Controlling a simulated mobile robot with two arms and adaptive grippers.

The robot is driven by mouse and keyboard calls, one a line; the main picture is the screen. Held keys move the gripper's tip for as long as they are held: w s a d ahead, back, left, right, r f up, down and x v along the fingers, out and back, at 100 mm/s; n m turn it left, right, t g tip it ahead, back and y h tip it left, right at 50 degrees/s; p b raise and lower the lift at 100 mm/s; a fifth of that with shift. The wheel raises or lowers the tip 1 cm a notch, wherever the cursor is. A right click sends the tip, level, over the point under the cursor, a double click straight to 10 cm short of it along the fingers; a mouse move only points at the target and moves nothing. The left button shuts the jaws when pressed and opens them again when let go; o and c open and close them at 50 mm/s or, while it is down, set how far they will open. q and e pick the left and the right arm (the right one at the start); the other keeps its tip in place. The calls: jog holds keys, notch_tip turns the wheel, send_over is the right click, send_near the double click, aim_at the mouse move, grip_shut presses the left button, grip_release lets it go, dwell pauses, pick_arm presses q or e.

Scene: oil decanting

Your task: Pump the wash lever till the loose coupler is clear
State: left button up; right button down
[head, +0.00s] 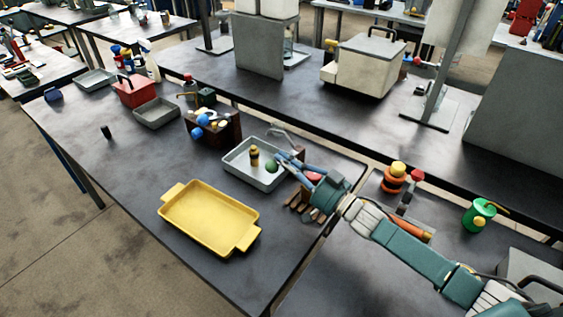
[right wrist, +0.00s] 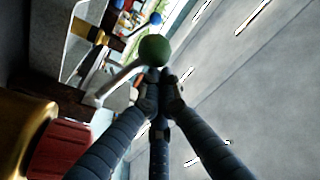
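A green ball knob (head: 271,166) shows at the grey wash tray (head: 240,175); in the right wrist view the knob (right wrist: 154,50) sits on the end of a pale metal lever rod (right wrist: 118,80). A small dark and amber upright piece (head: 254,155) stands in the tray; I cannot tell whether it is the loose coupler. My right gripper (head: 284,159) reaches over the tray's right side, by the knob. In the right wrist view its fingers (right wrist: 161,88) are drawn close together, tips just short of the knob; contact is unclear. My left gripper is out of view.
A yellow tray (head: 208,218) lies empty in front of the wash tray. A brown box with blue knobs (head: 213,128) stands behind it to the left. Small brown pieces (head: 298,200) lie under my right wrist. The bench's left front is mostly clear.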

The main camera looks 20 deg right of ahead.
jog(key=b+v, duration=0.1)
jog(key=v, duration=0.8)
jog(key=shift+f+b, duration=0.35)
jog(key=shift+a+r, duration=0.1)
